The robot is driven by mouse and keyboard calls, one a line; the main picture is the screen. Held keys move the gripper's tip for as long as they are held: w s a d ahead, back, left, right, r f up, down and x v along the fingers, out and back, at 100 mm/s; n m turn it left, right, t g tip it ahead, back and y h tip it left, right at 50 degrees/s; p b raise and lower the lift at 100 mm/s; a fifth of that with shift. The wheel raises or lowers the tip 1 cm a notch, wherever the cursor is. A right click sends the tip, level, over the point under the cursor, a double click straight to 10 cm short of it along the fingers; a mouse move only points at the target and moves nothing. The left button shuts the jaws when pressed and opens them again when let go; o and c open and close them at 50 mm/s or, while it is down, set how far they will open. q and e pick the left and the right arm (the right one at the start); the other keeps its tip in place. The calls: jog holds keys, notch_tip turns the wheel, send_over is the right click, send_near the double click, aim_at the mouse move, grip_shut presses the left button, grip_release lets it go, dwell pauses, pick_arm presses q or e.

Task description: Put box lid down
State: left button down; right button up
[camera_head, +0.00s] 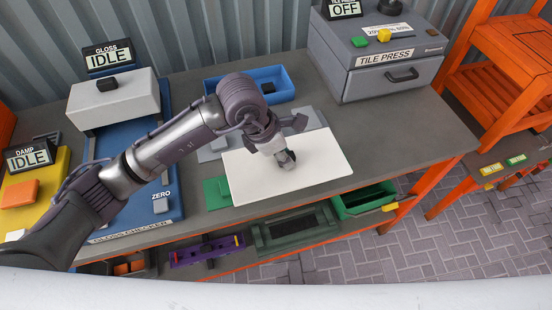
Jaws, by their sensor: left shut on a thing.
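A flat cream-white rectangular panel (315,172), which I take to be the box lid, is over the middle of the grey workbench. It lies nearly level, partly over a grey flat piece. My left gripper (285,160) comes down over the panel's middle and is shut on it. The fingertips and the grip itself are partly hidden by the wrist. I cannot tell whether the panel touches what is below it. My right gripper is not in view.
A blue tray (272,86) stands behind the panel, and a green flat piece (214,193) lies at its left. The gloss checker (110,100) is left, the tile press (378,60) back right. The bench (418,125) is clear at right. Bins sit on the shelf below.

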aim_at(273, 160)
pick_arm(q)
jog(key=shift+w+a+f, duration=0.6)
jog(key=shift+a+f, duration=0.1)
jog(key=shift+a, duration=0.15)
notch_tip(273, 160, down, 3)
jog(key=shift+f+p, duration=0.1)
jog(key=shift+p, duration=0.75)
jog(key=shift+f, duration=0.3)
jog(key=shift+f, duration=0.1)
jog(key=shift+f, duration=0.15)
jog(key=c, duration=0.9)
grip_release()
jog(key=shift+c, duration=0.2)
